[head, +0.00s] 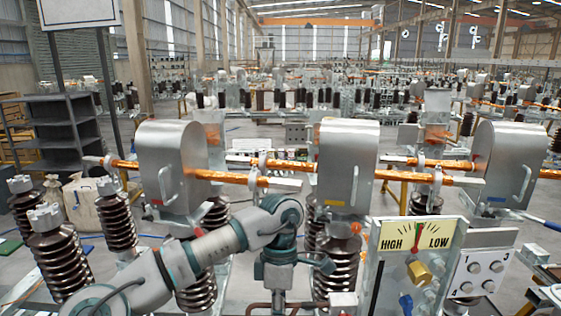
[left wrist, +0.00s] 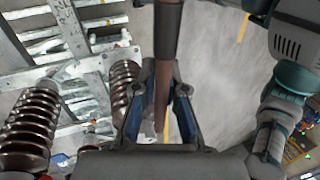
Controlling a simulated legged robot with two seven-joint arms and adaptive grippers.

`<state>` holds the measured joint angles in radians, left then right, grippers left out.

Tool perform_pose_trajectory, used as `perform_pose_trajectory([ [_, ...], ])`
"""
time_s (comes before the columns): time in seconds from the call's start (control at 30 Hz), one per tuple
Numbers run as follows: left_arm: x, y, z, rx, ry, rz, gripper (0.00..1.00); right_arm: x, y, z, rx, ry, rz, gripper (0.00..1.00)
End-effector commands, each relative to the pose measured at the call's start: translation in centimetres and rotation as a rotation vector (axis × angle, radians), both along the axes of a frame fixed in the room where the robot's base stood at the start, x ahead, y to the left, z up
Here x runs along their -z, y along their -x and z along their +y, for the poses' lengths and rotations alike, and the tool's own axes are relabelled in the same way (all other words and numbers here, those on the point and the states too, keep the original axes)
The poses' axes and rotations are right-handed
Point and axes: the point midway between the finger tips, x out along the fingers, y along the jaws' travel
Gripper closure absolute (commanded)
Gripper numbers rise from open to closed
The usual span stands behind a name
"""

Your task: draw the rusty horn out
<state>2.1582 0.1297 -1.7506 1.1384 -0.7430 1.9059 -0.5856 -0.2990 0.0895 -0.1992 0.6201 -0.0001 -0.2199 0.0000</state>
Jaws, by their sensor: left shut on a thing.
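The rusty horn shows in the left wrist view as a long reddish-brown rod (left wrist: 162,68) with a darker upper stretch. It runs from the top edge down between the two fingers of my left gripper (left wrist: 166,92). The gripper is shut on the rod, with one blue-padded finger on each side. My right gripper is not in view.
Ribbed brown insulators (head: 62,262) stand at the left. Three metal housings, the middle one (head: 347,165) behind my arm, carry copper-wrapped bars (head: 225,176). A HIGH/LOW gauge (head: 418,236) and a numbered panel (head: 481,273) stand close at the right. Grey floor (left wrist: 222,65) shows beside the rod.

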Motion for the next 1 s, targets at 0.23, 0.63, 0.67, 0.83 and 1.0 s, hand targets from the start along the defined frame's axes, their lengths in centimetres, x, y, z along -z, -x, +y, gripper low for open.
perform_pose_trajectory([
  [0.23,-0.1,0.0,-0.2,-0.003,-0.001,-0.003,1.00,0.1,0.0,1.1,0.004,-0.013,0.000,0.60],
  [0.63,0.1,-0.2,2.0,-0.004,0.000,-0.001,1.00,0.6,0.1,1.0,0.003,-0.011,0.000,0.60],
  [0.67,0.1,-0.2,2.2,-0.004,0.000,-0.001,1.00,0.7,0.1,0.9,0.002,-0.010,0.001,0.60],
  [0.83,0.2,-0.3,3.3,-0.004,0.000,-0.002,1.00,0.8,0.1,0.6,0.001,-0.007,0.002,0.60],
  [1.0,0.3,-0.3,4.1,-0.004,0.000,-0.002,1.00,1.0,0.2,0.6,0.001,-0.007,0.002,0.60],
])
